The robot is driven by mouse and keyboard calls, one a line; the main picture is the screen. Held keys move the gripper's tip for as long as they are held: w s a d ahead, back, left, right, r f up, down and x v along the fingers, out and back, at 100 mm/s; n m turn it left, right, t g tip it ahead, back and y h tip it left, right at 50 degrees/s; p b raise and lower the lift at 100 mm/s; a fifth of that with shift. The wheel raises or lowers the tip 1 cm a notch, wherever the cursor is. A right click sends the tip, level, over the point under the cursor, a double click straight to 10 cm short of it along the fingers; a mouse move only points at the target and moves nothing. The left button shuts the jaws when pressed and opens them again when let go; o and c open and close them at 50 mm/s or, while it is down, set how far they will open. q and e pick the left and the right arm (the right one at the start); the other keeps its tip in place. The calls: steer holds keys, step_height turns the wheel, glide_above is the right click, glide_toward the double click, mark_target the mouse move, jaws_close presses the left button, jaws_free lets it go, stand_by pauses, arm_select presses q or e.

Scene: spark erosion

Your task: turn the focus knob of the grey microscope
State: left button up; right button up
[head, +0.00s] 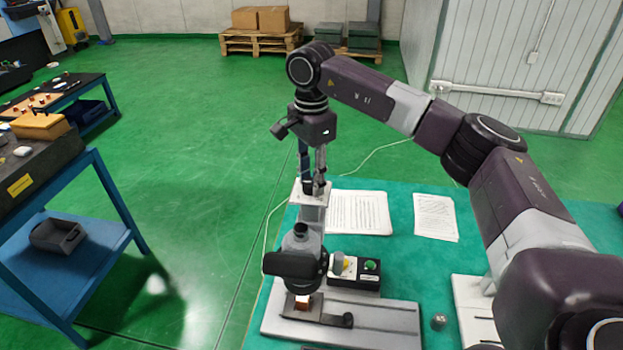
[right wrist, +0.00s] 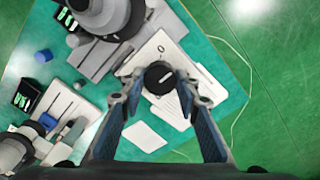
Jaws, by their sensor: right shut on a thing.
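The grey microscope (head: 311,215) stands on a long grey base (head: 385,316) at the near edge of the green-topped table, with its dark eyepiece head towards me. Its round black focus knob (right wrist: 160,78) has a pale bar across its face and sits between my right fingertips in the right wrist view. My right gripper (head: 319,183) reaches down from above at the rear of the column and is shut on the knob. It also shows in the right wrist view (right wrist: 158,82). In the head view the fingers largely hide the knob. My left gripper is not in view.
A black box with a green button (head: 371,266) stands close beside the microscope. Paper sheets (head: 360,212) lie behind it. A small grey ball-like knob (head: 438,321) is right of the base. Another microscope (right wrist: 14,150) stands at lower left in the wrist view.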

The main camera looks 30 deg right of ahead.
mark_target(311, 182)
steer(key=m+b, duration=0.1)
steer(key=m, duration=0.2)
steer(key=shift+f+m, duration=0.1)
steer(key=shift+m, duration=0.2)
steer(key=m+b, duration=0.1)
steer(key=m, duration=0.2)
steer(key=shift+m, duration=0.3)
steer(key=m+b, duration=0.1)
steer(key=m, duration=0.3)
steer(key=shift+r+m+b, duration=0.2)
steer(key=shift+m+b, duration=0.1)
steer(key=shift+m, duration=1.8)
steer(key=o, duration=1.1)
steer(key=shift+o, duration=0.2)
step_height(311, 182, up, 12)
steer(key=shift+f, duration=0.1)
